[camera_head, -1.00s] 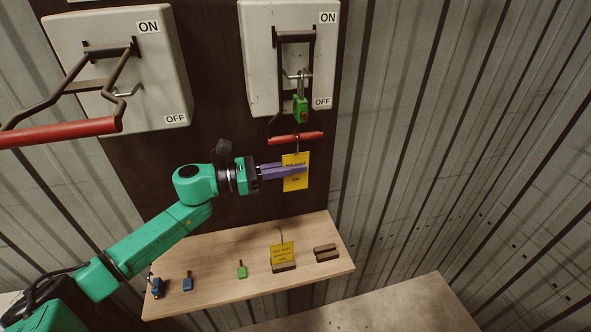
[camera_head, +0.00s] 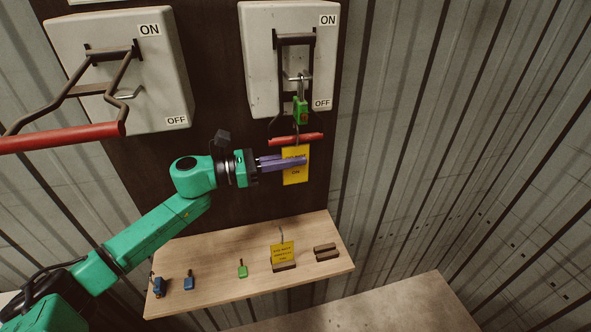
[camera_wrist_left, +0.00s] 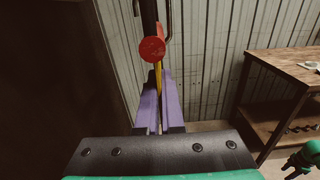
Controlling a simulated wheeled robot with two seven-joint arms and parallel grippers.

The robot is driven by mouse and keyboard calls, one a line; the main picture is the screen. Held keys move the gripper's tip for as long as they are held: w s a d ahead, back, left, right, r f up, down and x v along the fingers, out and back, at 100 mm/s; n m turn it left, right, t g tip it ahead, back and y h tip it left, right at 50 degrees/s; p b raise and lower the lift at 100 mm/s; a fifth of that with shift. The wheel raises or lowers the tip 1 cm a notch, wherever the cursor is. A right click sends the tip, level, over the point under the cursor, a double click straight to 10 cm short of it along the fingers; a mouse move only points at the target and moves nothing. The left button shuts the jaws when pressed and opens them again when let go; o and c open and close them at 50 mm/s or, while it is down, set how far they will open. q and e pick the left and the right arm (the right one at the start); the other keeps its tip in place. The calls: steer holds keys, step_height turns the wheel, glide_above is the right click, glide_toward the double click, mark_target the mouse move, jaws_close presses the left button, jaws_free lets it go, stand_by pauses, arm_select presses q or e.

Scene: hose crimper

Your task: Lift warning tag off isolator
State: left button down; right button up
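The yellow warning tag (camera_head: 295,176) hangs upright by a thin hook at the red grip (camera_head: 296,139) of the right isolator (camera_head: 264,60). My left gripper (camera_head: 297,162) comes from the left with its purple fingers shut on the tag's upper part. The left wrist view shows the tag edge-on as a yellow strip (camera_wrist_left: 158,77) between the fingers (camera_wrist_left: 159,108), just below the red grip's round end (camera_wrist_left: 152,49). The grey hook wire (camera_wrist_left: 169,22) rises beside the grip; whether it still touches the handle is unclear. A green padlock (camera_head: 300,110) hangs above.
A second isolator (camera_head: 165,95) with a long red handle (camera_head: 60,138) stands at the left. The wooden shelf (camera_head: 210,255) below carries another yellow tag on a stand (camera_head: 283,254), blue padlocks (camera_head: 188,284), a green padlock (camera_head: 242,270) and a brown block (camera_head: 327,252). A corrugated wall is at right.

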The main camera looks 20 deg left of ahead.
arm_select(q)
steer(key=s+d+b, duration=0.3)
steer(key=s+d, duration=0.1)
steer(key=s, duration=0.3)
steer(key=shift+s+d, duration=0.35)
steer(key=shift+d, duration=0.05)
stand_by(0.7)
steer(key=w+a+p, duration=0.3)
steer(key=w+a, duration=0.1)
steer(key=w, duration=0.2)
steer(key=s+a+f+b, duration=0.1)
steer(key=s+f, duration=0.3)
steer(key=s, duration=0.2)
steer(key=s+f+t+b, duration=0.1)
steer(key=s+f, duration=0.2)
steer(key=s, duration=0.2)
steer(key=shift+s+a+f+n+y+b, duration=0.3)
steer(key=shift+s+a+f+b, duration=0.05)
steer(key=shift+s+b, duration=0.05)
